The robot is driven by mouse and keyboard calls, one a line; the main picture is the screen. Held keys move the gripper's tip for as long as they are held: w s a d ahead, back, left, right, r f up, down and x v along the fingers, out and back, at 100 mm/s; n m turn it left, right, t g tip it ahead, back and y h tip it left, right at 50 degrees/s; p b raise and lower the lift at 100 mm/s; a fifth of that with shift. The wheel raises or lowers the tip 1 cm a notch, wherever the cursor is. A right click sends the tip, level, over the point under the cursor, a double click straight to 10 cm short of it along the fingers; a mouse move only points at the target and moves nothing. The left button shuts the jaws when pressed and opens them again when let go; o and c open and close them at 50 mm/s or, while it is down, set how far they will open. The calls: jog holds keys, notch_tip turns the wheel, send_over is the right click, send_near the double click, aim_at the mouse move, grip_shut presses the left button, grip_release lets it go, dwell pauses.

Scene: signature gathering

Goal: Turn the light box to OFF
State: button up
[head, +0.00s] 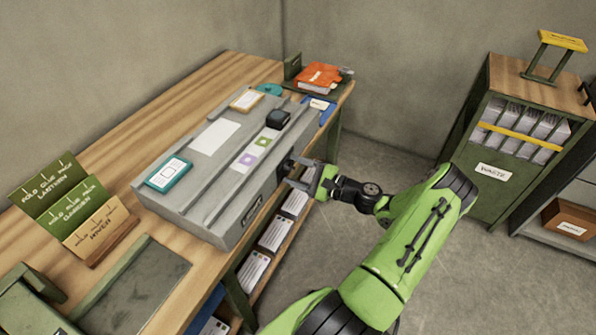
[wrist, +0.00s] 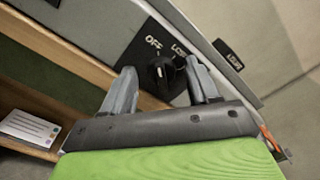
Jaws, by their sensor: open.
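The grey light box (head: 215,160) lies along the wooden table in the head view. Its dark knob (wrist: 162,76) shows in the wrist view on a black plate on the front face. "OFF" is printed above the knob to the left and another word to the right. A short white mark shows on the knob; its exact setting is hard to tell. My gripper (head: 304,178) is at the front face; its fingers (wrist: 160,70) are open, one on each side of the knob. I cannot tell whether they touch it.
On the box lie a teal-framed card (head: 168,174), a white sheet (head: 215,137) and a black block (head: 277,119). Green folders (head: 75,210) stand at the left. A shelf with cards (head: 277,234) is below the table.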

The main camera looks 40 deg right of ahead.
jog(key=p+v, duration=0.1)
jog(key=v, duration=1.4)
jog(key=shift+s, duration=0.4)
jog(key=shift+d, duration=0.1)
jog(key=w+a+r+n+g+p, duration=0.2)
jog(key=w+a+r+n+g, duration=0.2)
jog(key=a+r+n+g, duration=0.3)
jog(key=w+a+r+n+g+p, duration=0.1)
jog(key=w+a+r+n+g, duration=0.4)
jog(key=a, duration=0.5)
jog(key=s+a+r+n+g+h+p, duration=0.25)
jog(key=a+r+n+h, duration=0.2)
jog(key=a+r, duration=0.4)
jog(key=s+a+r+n+t+h, duration=0.1)
jog(key=s+a+r+n, duration=0.1)
jog(key=s, duration=0.3)
jog(key=s+a+r+n+t+p, duration=0.1)
jog(key=s+a+r+n+t, duration=0.1)
jog(key=s+r, duration=0.3)
jog(key=shift+s+a+n+h, duration=0.35)
jog(key=shift+s+a+n, duration=0.25)
jog(key=shift+s+n, duration=0.15)
